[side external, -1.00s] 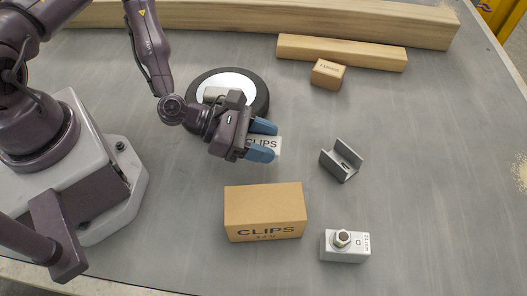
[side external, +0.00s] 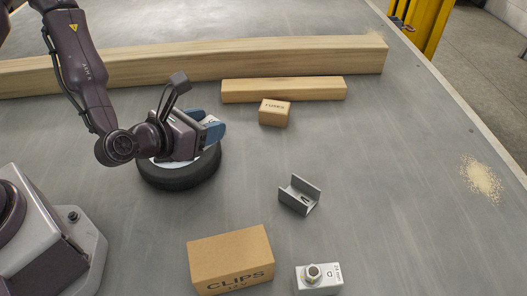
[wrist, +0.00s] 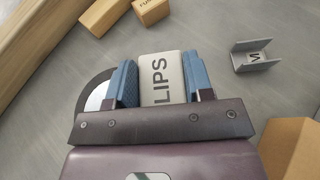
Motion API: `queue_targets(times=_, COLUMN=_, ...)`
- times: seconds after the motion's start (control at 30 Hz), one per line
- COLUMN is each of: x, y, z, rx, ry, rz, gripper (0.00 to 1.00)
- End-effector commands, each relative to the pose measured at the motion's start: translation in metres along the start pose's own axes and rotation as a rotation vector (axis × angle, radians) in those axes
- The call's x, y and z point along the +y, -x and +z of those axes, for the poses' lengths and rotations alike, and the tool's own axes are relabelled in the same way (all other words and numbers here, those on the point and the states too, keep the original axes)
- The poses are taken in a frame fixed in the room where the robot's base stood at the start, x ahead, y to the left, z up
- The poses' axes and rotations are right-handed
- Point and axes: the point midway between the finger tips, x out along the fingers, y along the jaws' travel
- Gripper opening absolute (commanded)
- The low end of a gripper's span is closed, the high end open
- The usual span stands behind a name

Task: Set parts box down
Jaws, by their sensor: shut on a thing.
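My gripper (side external: 213,126) has its blue fingers shut on a small pale grey parts box (wrist: 161,80). In the wrist view the box sits between both fingers, with the letters LIPS showing on its face. In the side view the box (side external: 209,120) is mostly hidden by the fingers. My gripper is over the right part of a dark round disc (side external: 183,178) with a white top, which shows partly at the left in the wrist view (wrist: 91,82). The gap between the box and what lies below it cannot be told.
A small carton (side external: 274,114) stands by a short timber (side external: 285,90), with a long timber (side external: 200,62) behind. A grey metal channel (side external: 299,195), a large CLIPS carton (side external: 230,259) and a metal block with a bolt (side external: 318,280) are nearer.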

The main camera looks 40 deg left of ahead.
Motion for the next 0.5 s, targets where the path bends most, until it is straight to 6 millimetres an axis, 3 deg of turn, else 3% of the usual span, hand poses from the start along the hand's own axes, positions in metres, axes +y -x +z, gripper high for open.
queue_targets(times=0.17, x=-0.003, y=-0.023, z=0.001, rx=-0.002, ry=0.013, rz=0.026, gripper=0.24)
queue_targets(times=0.47, x=-0.019, y=-0.102, z=-0.003, rx=-0.001, ry=0.011, rz=0.024, gripper=0.24)
queue_targets(times=0.5, x=-0.021, y=-0.111, z=-0.011, rx=0.004, ry=0.012, rz=0.021, gripper=0.24)
